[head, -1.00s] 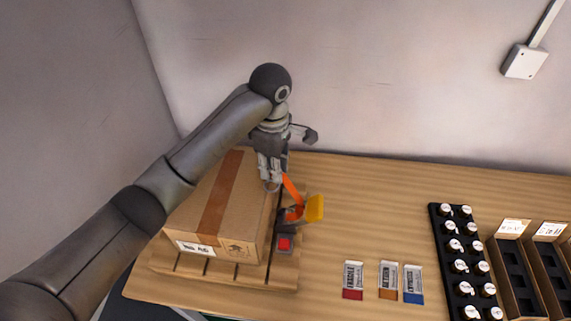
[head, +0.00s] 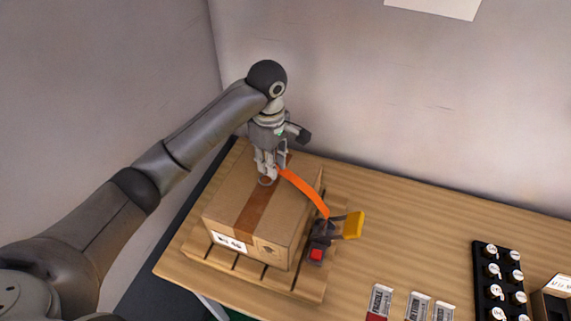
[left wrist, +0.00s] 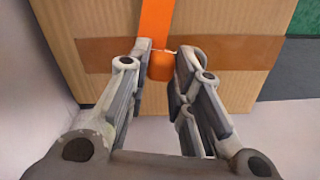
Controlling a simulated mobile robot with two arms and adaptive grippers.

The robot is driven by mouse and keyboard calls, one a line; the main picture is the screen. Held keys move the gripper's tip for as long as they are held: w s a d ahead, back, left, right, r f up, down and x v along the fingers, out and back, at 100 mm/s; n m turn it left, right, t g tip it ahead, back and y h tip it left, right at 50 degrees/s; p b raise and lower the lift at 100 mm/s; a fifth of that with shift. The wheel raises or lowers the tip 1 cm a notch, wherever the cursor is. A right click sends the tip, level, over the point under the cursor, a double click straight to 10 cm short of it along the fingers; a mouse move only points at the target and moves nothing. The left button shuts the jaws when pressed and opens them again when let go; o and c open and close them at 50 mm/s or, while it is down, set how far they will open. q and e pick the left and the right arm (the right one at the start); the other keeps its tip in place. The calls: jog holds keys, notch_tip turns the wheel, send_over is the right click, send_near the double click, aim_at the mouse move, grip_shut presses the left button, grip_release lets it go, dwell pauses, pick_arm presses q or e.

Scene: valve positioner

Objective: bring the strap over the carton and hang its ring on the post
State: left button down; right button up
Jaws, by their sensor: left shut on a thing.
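My left gripper (head: 266,174) is shut on the end of the orange strap (head: 308,188) above the carton's top, near its back edge. A small ring (head: 264,182) shows at the fingertips. In the left wrist view the strap (left wrist: 155,32) runs up from between my fingertips (left wrist: 163,62). Its other end meets a dark ratchet (head: 320,234) with a yellow handle (head: 354,225), right of the carton. The brown carton (head: 222,205) with a tape band sits on a wooden pallet (head: 312,290). I cannot make out the post. My right gripper is out of view.
A red button-like block (head: 316,254) is beside the carton's right side. Several labelled packets (head: 381,299) and a black rack with white-capped items (head: 492,271) are further right. The table (head: 420,225) between is bare. A wall stands behind.

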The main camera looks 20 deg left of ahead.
pick_arm(q)
jog(key=w+a, duration=0.1)
jog(key=a, duration=1.5)
jog(key=shift+w+f+b, duration=0.1)
jog(key=shift+f+b, duration=0.95)
jog(key=shift+f, duration=5.8)
jog(key=shift+p, duration=0.6)
jog(key=shift+p, duration=0.5)
jog(key=shift+f+b, duration=0.35)
jog(key=shift+f, duration=1)
jog(key=c, duration=1.2)
grip_release()
